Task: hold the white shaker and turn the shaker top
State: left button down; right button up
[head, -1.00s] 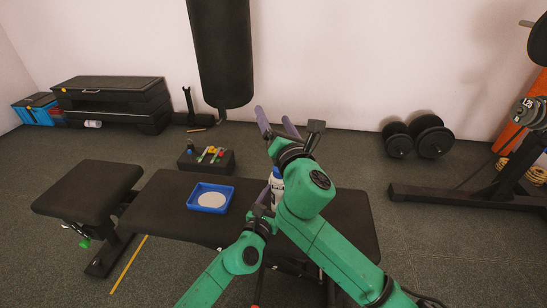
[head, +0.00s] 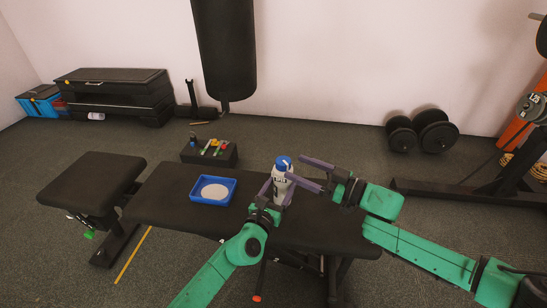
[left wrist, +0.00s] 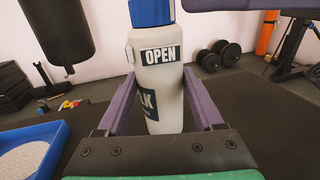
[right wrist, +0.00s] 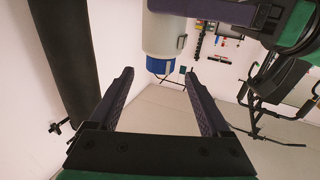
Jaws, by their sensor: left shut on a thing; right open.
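The white shaker (head: 281,186) stands upright over the black bench, with a blue top (head: 284,163). In the left wrist view the shaker (left wrist: 158,80) shows dark labels, one reading OPEN, and the blue top (left wrist: 151,12) is cut by the upper edge. My left gripper (head: 272,190) is shut on the shaker's body, one finger on each side. My right gripper (head: 311,172) is open, to the right of the shaker near the height of its top. In the right wrist view the blue top (right wrist: 160,65) lies beyond the open fingers, with nothing between them.
A black box (head: 226,157) with small coloured items stands behind the bench. A black punching bag (head: 224,50) hangs at the back. The bench's right end is bare.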

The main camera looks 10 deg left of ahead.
aim_at(277, 159)
jog(key=x, duration=0.8)
jog(key=shift+w+a, duration=0.2)
jog(key=shift+a, duration=0.15)
grip_shut()
